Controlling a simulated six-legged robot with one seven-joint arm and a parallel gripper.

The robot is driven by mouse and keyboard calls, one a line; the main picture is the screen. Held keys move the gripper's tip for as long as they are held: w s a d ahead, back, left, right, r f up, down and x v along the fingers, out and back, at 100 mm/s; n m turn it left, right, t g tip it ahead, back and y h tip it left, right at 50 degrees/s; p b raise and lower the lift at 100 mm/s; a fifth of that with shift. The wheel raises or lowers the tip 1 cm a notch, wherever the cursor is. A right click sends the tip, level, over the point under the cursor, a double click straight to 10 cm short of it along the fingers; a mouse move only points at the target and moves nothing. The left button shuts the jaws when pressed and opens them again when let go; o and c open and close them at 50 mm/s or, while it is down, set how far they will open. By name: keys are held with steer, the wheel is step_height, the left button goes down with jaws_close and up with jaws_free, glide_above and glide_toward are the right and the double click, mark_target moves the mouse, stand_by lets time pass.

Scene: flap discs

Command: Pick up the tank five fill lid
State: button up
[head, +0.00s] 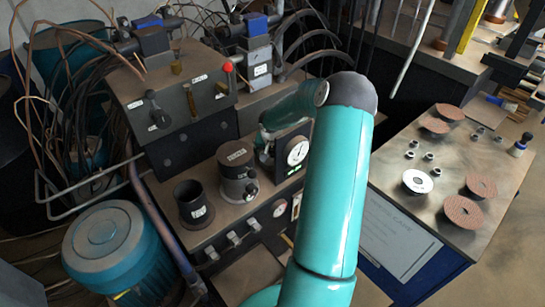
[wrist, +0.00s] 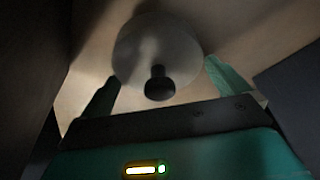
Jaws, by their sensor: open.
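In the wrist view, a pale round disc (wrist: 150,45) with a dark knob (wrist: 160,85) shows between the fingertips of my gripper (wrist: 167,78). The fingers are apart and nothing is clearly held. I cannot tell for sure that this is the tank five fill lid. In the head view, my gripper (head: 265,150) is small and partly hidden, next to a dark capped cylinder (head: 236,170) with an unreadable label on top. A second dark cylinder (head: 193,205) with an open top stands to its left.
A round gauge (head: 297,152) sits right beside my gripper. A control box (head: 180,95) with a red-knobbed lever stands behind the cylinders. Cables and hoses crowd the back left. A metal table (head: 450,165) on the right holds several brown discs and small nuts.

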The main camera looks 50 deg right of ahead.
steer(key=shift+f, duration=0.15)
steer(key=shift+c, duration=0.2)
steer(key=c, duration=0.7)
